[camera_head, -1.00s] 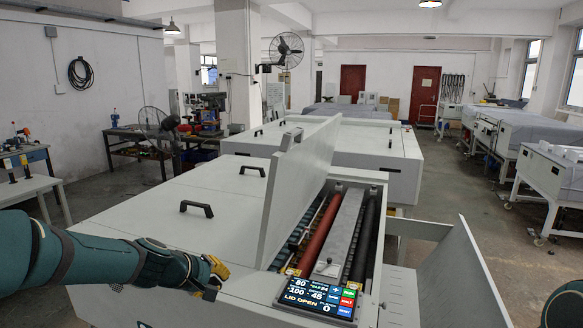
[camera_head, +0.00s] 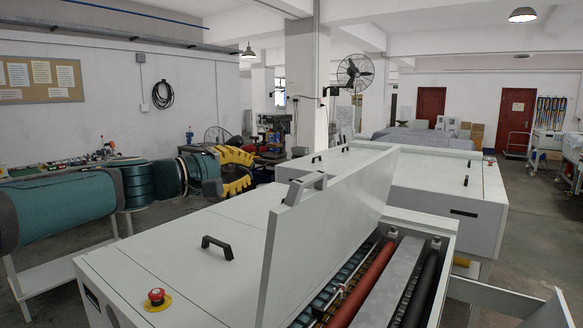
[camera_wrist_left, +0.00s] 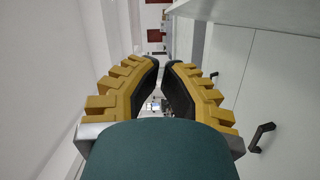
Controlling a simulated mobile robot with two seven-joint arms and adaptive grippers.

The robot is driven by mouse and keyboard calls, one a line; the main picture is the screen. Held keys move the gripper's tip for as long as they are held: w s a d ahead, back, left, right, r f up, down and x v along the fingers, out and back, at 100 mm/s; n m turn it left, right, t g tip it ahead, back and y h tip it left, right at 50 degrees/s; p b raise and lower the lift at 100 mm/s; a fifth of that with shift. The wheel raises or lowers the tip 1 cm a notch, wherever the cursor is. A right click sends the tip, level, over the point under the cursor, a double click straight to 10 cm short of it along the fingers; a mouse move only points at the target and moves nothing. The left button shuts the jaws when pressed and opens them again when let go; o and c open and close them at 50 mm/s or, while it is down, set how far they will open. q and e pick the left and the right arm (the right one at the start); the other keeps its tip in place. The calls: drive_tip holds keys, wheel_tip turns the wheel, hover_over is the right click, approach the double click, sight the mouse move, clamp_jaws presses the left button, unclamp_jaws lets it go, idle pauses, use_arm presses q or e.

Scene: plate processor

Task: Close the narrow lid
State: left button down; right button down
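The narrow lid (camera_head: 330,235) of the plate processor is a light grey panel, standing open and tilted up, with a grey handle (camera_head: 306,187) at its upper edge. Red, grey and black rollers show in the opening beside it. My left gripper (camera_head: 251,170) has yellow and black fingers. It is raised left of the lid, apart from it, near the machine's far left side. In the left wrist view its fingertips (camera_wrist_left: 163,65) are apart with nothing between them. My right gripper is out of view.
The flat top cover (camera_head: 190,255) carries a black handle (camera_head: 217,246). A red emergency button (camera_head: 156,296) sits at the near left corner. A second grey machine (camera_head: 440,185) stands behind. Open air lies above the flat cover.

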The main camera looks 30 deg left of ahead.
use_arm(q)
drive_tip(key=w+d+f+p, duration=0.1)
drive_tip(key=w+d, duration=0.6)
drive_tip(key=w, duration=0.1)
drive_tip(key=shift+d, duration=0.2)
drive_tip(key=shift+f, duration=0.1)
